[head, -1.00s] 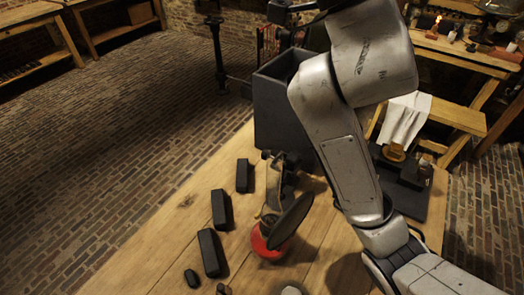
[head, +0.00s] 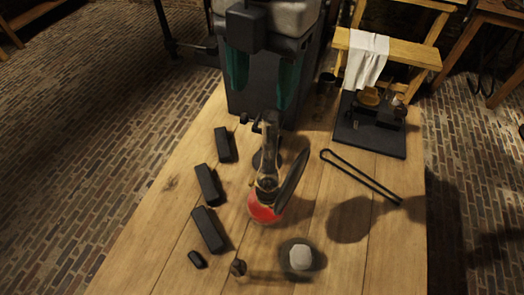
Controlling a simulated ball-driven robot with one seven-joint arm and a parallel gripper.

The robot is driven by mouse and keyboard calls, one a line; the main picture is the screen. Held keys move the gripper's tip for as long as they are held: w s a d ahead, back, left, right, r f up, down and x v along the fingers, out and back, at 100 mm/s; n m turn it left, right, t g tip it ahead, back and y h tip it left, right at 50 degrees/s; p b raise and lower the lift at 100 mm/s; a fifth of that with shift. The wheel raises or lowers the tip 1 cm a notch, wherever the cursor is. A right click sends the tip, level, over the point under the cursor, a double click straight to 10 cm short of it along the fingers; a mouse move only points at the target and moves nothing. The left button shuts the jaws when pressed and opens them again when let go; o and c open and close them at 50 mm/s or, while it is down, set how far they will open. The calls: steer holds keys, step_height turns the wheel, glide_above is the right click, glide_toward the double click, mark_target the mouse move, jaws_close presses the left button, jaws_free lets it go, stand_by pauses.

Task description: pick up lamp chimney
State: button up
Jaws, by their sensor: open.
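The lamp chimney (head: 269,143) looks like a clear, slender glass tube, standing upright over the burner of an oil lamp with a red base (head: 264,207). A dark round disc (head: 291,182) leans beside it and covers part of the lamp's right side. My gripper (head: 262,97) is at the top middle of the head view, with two dark green fingers spread apart and pointing down. The gripper appears above and behind the chimney in the picture; the exact gap cannot be told.
Several black blocks (head: 208,230) lie to the left. A black rod tool (head: 362,178) and a dark tray (head: 375,141) lie to the right. A pale faceted piece (head: 300,257) sits in front. Bare wood (head: 385,250) shows at front right.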

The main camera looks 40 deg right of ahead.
mark_target(270, 130)
steer(key=f, duration=0.2)
steer(key=d+f, duration=0.1)
steer(key=f, duration=0.2)
steer(key=shift+p, duration=0.4)
steer(key=shift+d+f+p, duration=0.15)
steer(key=shift+f+p, duration=0.3)
steer(key=shift+f, duration=1.05)
steer(key=shift+d+f+p, duration=0.1)
steer(key=shift+f+p, duration=0.35)
steer(key=shift+f, duration=1)
steer(key=shift+c, duration=0.2)
jaws_close()
